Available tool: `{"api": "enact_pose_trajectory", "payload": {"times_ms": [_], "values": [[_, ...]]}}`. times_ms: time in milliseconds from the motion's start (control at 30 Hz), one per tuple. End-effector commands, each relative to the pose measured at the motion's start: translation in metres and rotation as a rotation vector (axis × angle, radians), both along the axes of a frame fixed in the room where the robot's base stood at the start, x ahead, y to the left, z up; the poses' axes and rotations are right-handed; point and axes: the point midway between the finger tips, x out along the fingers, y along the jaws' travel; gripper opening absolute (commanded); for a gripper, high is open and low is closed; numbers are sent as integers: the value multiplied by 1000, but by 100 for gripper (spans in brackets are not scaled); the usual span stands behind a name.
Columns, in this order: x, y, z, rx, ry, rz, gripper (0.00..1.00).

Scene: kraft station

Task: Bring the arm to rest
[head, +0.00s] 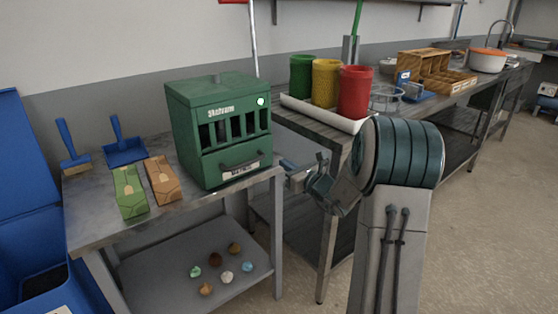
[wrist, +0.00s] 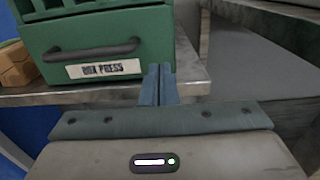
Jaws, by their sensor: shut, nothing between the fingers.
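My gripper (wrist: 158,85) is shut with its two fingers together and nothing between them. In the head view my gripper (head: 287,165) is by the table's right front corner, beside the green press (head: 195,130). My arm is bent, reaching left from the lower right. I cannot tell whether the fingers touch the table or the press.
The grey table (head: 88,225) also bears a green carton (head: 130,192), a brown carton (head: 162,180), a blue brush (head: 73,150) and a blue dustpan (head: 125,152). Several small balls lie on its lower shelf (head: 150,275). Red, yellow and green cups (head: 355,92) stand on the bench behind. Floor is free at right.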

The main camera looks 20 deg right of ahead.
Motion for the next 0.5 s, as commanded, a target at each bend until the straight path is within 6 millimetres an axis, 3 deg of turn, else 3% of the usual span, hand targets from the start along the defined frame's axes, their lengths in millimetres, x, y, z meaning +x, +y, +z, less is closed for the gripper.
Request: {"api": "enact_pose_trajectory", "payload": {"times_ms": [200,500], "values": [[-45,-22,0,-1,4,-11,0],[-66,-29,-1,-1,2,-7,0]]}}
